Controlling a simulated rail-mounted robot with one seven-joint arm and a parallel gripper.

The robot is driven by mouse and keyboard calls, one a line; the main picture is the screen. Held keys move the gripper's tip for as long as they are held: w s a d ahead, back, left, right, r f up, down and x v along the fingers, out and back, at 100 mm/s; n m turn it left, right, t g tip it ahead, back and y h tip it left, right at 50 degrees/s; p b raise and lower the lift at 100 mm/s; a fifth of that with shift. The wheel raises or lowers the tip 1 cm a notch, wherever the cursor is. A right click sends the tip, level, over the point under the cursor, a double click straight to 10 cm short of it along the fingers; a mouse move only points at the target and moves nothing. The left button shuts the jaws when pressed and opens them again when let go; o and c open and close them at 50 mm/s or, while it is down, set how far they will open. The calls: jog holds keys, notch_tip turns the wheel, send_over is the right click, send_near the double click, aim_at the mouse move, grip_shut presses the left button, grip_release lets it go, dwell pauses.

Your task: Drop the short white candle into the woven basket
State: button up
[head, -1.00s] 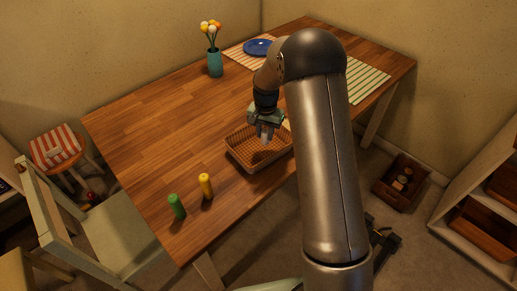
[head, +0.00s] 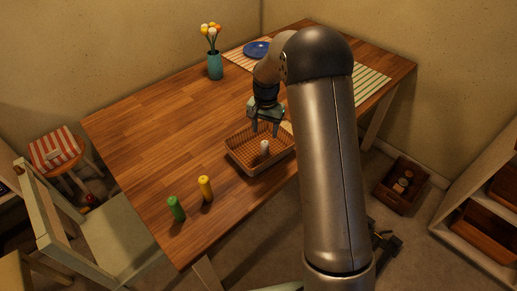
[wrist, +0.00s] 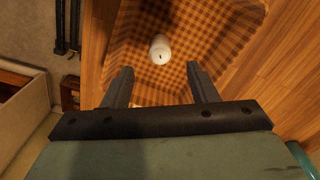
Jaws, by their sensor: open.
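The woven basket (head: 247,160) stands on the wooden table near its front edge. The short white candle (head: 265,147) is inside the basket, and it looks upright. In the wrist view the candle (wrist: 160,49) shows from above, against the basket's checked weave (wrist: 200,25), ahead of the fingertips. My gripper (head: 264,131) is over the basket, above the candle and apart from it. Its two fingers (wrist: 160,75) are spread with nothing between them.
A yellow candle (head: 205,188) and a green candle (head: 176,208) stand on the table left of the basket. A teal vase of flowers (head: 215,66) and a blue plate (head: 257,48) are farther back. The table's left and middle (head: 165,120) are clear.

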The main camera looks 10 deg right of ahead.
notch_tip(320, 180, up, 14)
jog(key=b, duration=0.1)
jog(key=shift+f, duration=0.1)
dwell(0.4)
jog(key=s+f+n, duration=0.3)
jog(key=s+n, duration=0.3)
jog(key=s, duration=2.8)
jog(key=shift+s+a+f+n, duration=0.15)
jog(key=shift+a+f+n, duration=0.05)
jog(key=shift+n, duration=0.1)
